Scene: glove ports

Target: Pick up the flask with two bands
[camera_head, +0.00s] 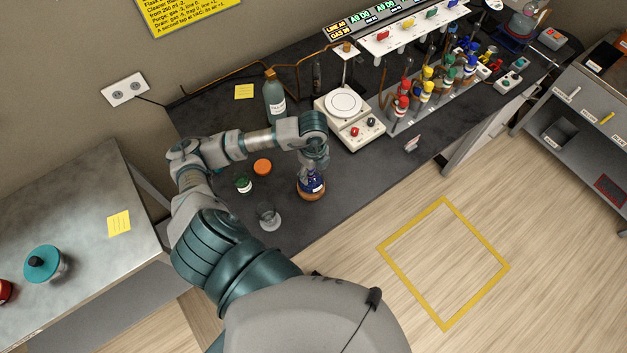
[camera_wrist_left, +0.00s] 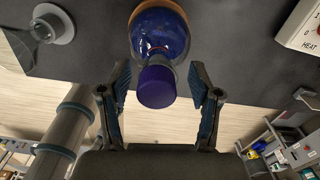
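A round flask (camera_head: 312,187) with a blue cap and an orange-brown base stands on the dark bench. I cannot count its bands. In the left wrist view the flask (camera_wrist_left: 160,35) has its blue cap (camera_wrist_left: 157,88) toward me. My left gripper (camera_head: 316,162) is right above the flask in the head view and hides part of its top. In the left wrist view my left gripper (camera_wrist_left: 159,80) is open, with one finger on each side of the cap and visible gaps. My right gripper is not in view.
A clear glass vessel (camera_head: 268,216) stands at the left, near the bench's front edge. An orange lid (camera_head: 263,167) and a small green-capped jar (camera_head: 244,185) lie nearby. A white hotplate (camera_head: 345,117) and a tall bottle (camera_head: 275,98) are behind. Several coloured-cap bottles (camera_head: 428,88) stand right.

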